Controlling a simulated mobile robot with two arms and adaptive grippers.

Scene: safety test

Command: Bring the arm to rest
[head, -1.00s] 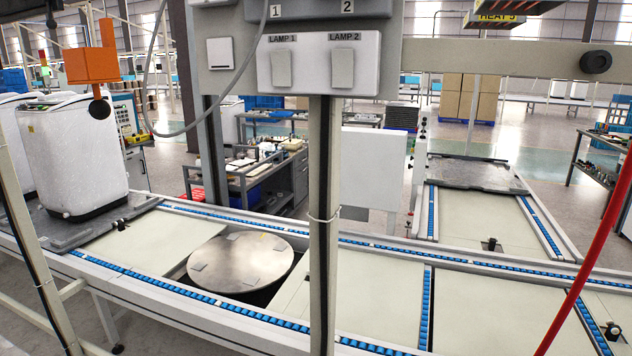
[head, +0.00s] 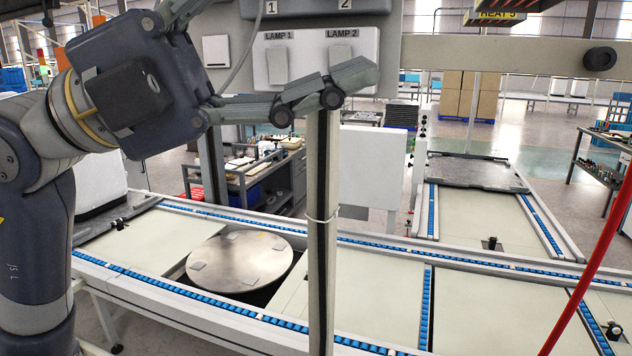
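My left arm comes in from the left, and its gripper (head: 352,80) reaches to the right in front of the switch panel. The fingers appear nearly in line from this side, so I cannot tell whether they are open or shut; no held thing shows. The fingertips overlap the lower part of the LAMP 2 switch (head: 342,57) on the white panel (head: 305,64). I cannot tell whether they touch it. The LAMP 1 switch (head: 278,66) is just left of it, above the fingers. My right gripper is not in view.
A grey post (head: 322,200) stands below the panel. Conveyors with blue rollers (head: 430,253) and a round metal turntable (head: 240,262) lie below. A white machine (head: 97,180) is mostly hidden behind my arm. A red slanting bar (head: 590,265) crosses the right side.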

